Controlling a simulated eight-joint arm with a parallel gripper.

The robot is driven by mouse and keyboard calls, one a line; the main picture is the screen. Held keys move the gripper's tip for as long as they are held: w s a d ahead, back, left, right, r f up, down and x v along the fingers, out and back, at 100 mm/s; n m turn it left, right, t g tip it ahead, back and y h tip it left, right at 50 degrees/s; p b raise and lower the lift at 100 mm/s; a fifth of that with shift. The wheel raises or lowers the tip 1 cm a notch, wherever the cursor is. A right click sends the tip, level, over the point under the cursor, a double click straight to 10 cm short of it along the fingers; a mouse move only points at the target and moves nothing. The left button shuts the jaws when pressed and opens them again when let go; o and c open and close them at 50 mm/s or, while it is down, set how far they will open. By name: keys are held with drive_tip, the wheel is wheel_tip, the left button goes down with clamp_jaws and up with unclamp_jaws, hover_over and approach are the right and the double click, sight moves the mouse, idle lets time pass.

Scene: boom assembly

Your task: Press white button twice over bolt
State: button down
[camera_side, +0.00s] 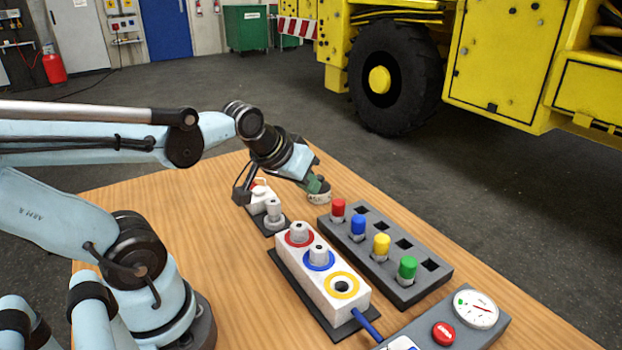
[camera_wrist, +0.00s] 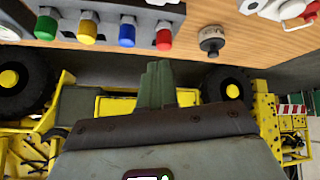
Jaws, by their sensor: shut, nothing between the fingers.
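My gripper (camera_side: 318,187), with green fingers, is shut and empty over the table's far edge; the fingers also show in the wrist view (camera_wrist: 158,85). A short, round dark-and-pale part (camera_side: 319,198) lies just below it in the side view. A white block (camera_side: 328,290) has red, blue and yellow rings. Grey bolts stand in its red ring (camera_side: 299,232) and blue ring (camera_side: 319,255); the yellow-ringed hole (camera_side: 341,286) is empty. A white button-like part (camera_side: 401,343) is cut off at the bottom edge, beside a red button (camera_side: 444,333).
A grey rack (camera_side: 425,284) holds red, blue, yellow and green pegs beside empty square holes. A gauge (camera_side: 475,309) sits on a grey panel. A grey fitting (camera_side: 273,213) stands left of the block.

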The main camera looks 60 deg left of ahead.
drive_tip(key=a+n+y, duration=0.2)
drive_tip(key=a+n, duration=0.5)
drive_tip(key=a, duration=0.3)
drive_tip(key=r+n+y, duration=0.2)
drive_tip(key=n+y, duration=0.1)
drive_tip(key=n, duration=0.3)
hover_over(256, 191)
drive_tip(key=shift+f+g, duration=0.2)
drive_tip(key=shift+g, duration=0.1)
drive_tip(key=shift+w+f, duration=0.1)
drive_tip(key=shift+f, duration=0.05)
drive_tip(key=shift+f, duration=4.25)
drive_tip(key=shift+f, duration=0.2)
drive_tip(key=shift+f, duration=0.25)
